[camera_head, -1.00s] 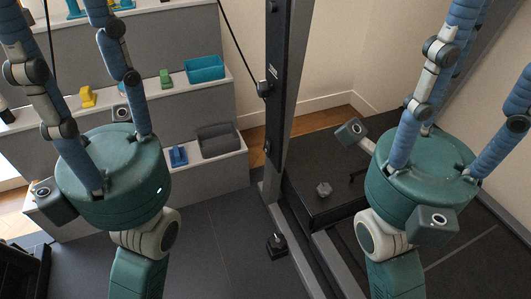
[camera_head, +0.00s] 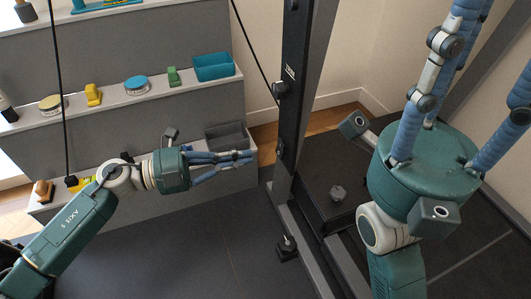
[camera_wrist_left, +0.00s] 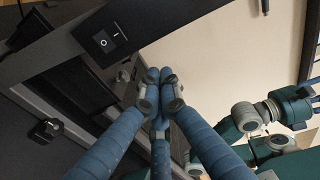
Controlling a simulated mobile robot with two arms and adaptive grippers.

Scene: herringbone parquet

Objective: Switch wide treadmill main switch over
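The main switch (camera_wrist_left: 107,38) is a black rocker marked O and I. It sits on a dark panel (camera_wrist_left: 75,60) in the upper left of the left wrist view. Which side is pressed I cannot tell. I cannot make out the switch in the head view. My left gripper (camera_head: 248,158) points right, with its blue fingers drawn together and nothing seen between them. In the left wrist view its fingertips (camera_wrist_left: 160,82) meet below and right of the switch, apart from it in the picture. My right gripper (camera_head: 475,75) points up with fingers spread; its tips are out of frame.
Stepped grey shelves (camera_head: 120,60) hold a teal bin (camera_head: 213,66) and small items. Dark floor (camera_head: 220,240) lies clear in front.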

